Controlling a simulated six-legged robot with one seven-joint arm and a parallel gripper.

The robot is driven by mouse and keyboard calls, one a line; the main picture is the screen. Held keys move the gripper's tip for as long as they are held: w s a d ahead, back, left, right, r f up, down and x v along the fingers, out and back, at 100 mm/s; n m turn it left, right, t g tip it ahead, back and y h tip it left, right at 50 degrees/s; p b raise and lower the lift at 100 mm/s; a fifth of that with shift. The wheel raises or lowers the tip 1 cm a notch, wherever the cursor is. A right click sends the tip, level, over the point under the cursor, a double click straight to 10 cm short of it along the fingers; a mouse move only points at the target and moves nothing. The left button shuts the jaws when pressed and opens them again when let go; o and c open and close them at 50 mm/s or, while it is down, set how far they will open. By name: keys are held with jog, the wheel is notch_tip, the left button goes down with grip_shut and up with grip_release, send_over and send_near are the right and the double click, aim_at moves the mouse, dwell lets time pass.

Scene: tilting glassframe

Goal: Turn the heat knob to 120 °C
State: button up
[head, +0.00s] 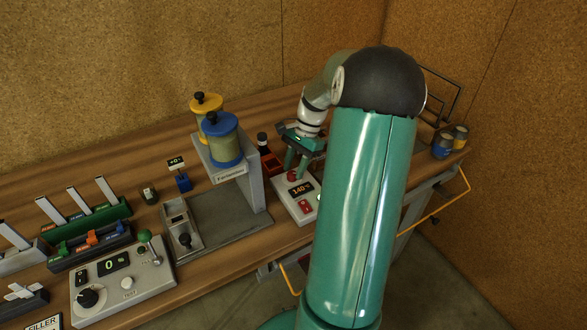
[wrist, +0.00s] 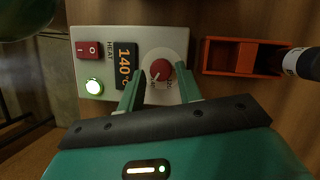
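The heat knob (wrist: 160,70) is red and round, on a light control panel (wrist: 180,38) marked HEAT. The panel's display (wrist: 125,65) reads 140 °C. In the head view the knob (head: 291,176) is partly covered by my gripper. My gripper (wrist: 161,80) is open, with one green finger on each side of the knob. Small gaps seem to show between fingers and knob in the wrist view; whether either finger touches it I cannot tell. In the head view my gripper (head: 296,163) points down over the panel.
A red rocker switch (wrist: 88,50) and a lit green button (wrist: 94,87) share the panel. A red-orange tray (wrist: 222,56) sits close beside it. A grey stand (head: 250,180) with yellow and blue canisters is left of the panel. Blue and yellow cans (head: 443,147) stand at the right.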

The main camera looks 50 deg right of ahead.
jog(key=shift+a+f, duration=0.25)
jog(key=shift+f, duration=0.3)
jog(key=shift+c, duration=0.2)
jog(key=c, duration=0.7)
jog(key=shift+o, duration=0.2)
